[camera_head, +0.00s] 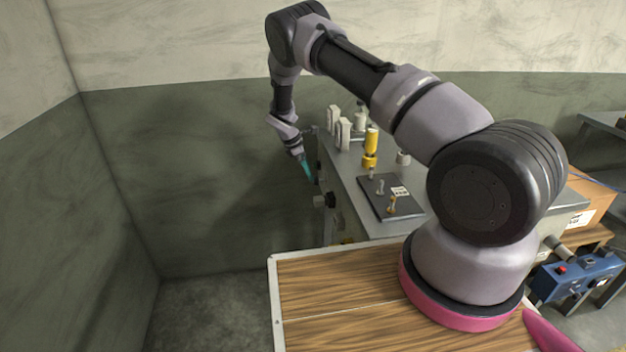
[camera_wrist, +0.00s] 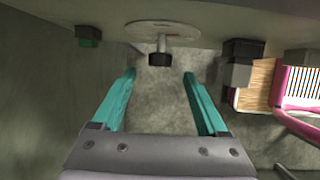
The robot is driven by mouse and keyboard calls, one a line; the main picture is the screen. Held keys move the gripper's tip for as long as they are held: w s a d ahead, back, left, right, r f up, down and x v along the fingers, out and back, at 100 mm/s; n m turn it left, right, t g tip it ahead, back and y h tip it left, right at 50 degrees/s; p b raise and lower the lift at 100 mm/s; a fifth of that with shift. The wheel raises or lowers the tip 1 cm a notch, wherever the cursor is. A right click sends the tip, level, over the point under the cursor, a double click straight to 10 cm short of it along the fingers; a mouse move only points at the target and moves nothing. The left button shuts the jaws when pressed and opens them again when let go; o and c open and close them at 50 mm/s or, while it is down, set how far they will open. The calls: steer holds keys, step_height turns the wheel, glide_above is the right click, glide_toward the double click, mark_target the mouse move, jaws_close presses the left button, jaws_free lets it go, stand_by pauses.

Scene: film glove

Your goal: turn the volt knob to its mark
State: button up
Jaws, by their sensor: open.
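A knob (camera_wrist: 160,58) with a dark end on a pale stem stands out from a round light dial plate (camera_wrist: 150,30) at the top middle of the wrist view. I cannot read its label or see a mark, so I cannot tell for sure that it is the volt knob. My gripper (camera_wrist: 160,74) is open and empty, its two teal fingers apart. In the picture the knob lies between the fingertips, and no contact shows. In the head view my gripper (camera_head: 308,168) is beside the end face of the grey bench (camera_head: 345,222).
On the bench are a dark plate (camera_head: 378,200) with small fittings and a yellow bottle (camera_head: 371,141). Floor left of the bench is clear.

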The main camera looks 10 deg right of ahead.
mark_target(319, 181)
steer(key=x, duration=0.5)
jaws_close()
